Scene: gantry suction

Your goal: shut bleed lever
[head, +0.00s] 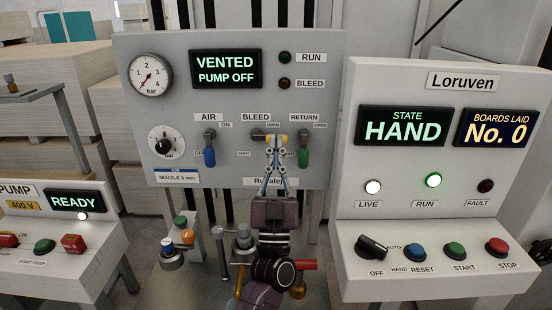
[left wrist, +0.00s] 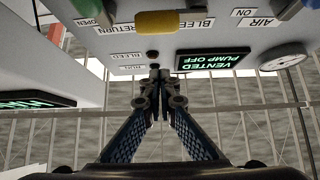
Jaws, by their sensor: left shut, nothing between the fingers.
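The bleed lever is on the grey panel under the BLEED label, with a yellow handle (head: 284,139) lying roughly level and pointing right. OPEN is printed above its right end and SHUT lower left. The yellow handle also shows at the top of the left wrist view (left wrist: 170,22), which is upside down. My left gripper (head: 274,147) is shut and empty, its fingertips overlapping the handle in the head view. In the left wrist view the closed fingertips (left wrist: 153,74) appear apart from the handle. Contact cannot be told. My right gripper is not in view.
The blue AIR lever (head: 209,157) and green RETURN lever (head: 303,158) hang down on either side. The panel display (head: 226,69) reads VENTED, PUMP OFF. A control console (head: 440,90) stands at right, showing HAND. A pump box (head: 50,240) is at left.

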